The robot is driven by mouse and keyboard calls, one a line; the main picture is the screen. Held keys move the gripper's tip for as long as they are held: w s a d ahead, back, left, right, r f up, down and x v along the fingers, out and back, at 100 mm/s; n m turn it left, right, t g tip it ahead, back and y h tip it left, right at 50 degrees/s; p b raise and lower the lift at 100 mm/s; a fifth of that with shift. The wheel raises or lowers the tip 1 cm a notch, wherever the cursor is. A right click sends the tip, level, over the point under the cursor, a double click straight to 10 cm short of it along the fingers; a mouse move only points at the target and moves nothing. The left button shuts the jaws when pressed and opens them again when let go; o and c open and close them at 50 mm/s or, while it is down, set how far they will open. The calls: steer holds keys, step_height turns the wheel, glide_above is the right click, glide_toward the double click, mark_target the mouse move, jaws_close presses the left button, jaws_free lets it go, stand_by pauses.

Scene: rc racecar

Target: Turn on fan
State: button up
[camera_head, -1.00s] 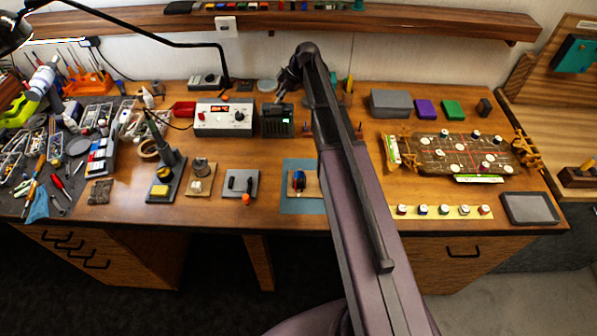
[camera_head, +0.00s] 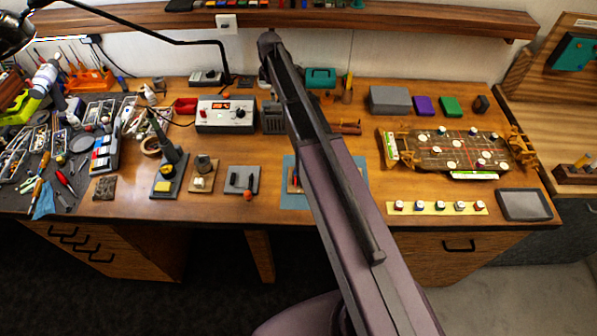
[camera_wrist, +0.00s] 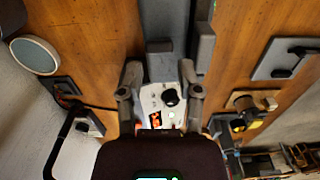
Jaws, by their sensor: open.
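A dark grey ribbed box, which looks like the fan (camera_head: 272,119), stands on the bench right of the white control box (camera_head: 226,115). My arm partly covers its right side in the head view. In the wrist view, grey blocks (camera_wrist: 160,62) that seem to be the fan lie beyond the control box (camera_wrist: 158,98); their switch cannot be made out. My gripper (camera_wrist: 160,72) is open, its two fingers apart above the control box and near the grey blocks. Nothing shows held between them. In the head view my gripper is hidden behind my arm.
A lamp arm (camera_head: 160,44) hangs at the left. The bench around the fan is crowded.

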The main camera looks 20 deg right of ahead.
steer(key=shift+r+p, duration=6.5)
steer(key=shift+r, duration=0.35)
steer(key=s+f+m+b, duration=0.4)
steer(key=s+f+b, duration=0.2)
steer(key=s, duration=0.3)
steer(key=s+f+m+b, duration=0.5)
steer(key=s+f+b, duration=0.1)
steer(key=s, duration=0.3)
steer(key=s+f+m+b, duration=0.4)
steer(key=s+f+b, duration=0.3)
steer(key=s, duration=0.2)
steer(key=shift+s+a, duration=0.1)
steer(key=shift+s, duration=0.2)
steer(key=shift+s+a+f+m+b, duration=0.1)
steer(key=shift+s+f+m+b, duration=0.55)
steer(key=shift+s, duration=0.25)
steer(key=shift+r, duration=0.1)
steer(key=shift+s, duration=0.7)
steer(key=shift+s+r, duration=0.1)
steer(key=shift+s, duration=0.05)
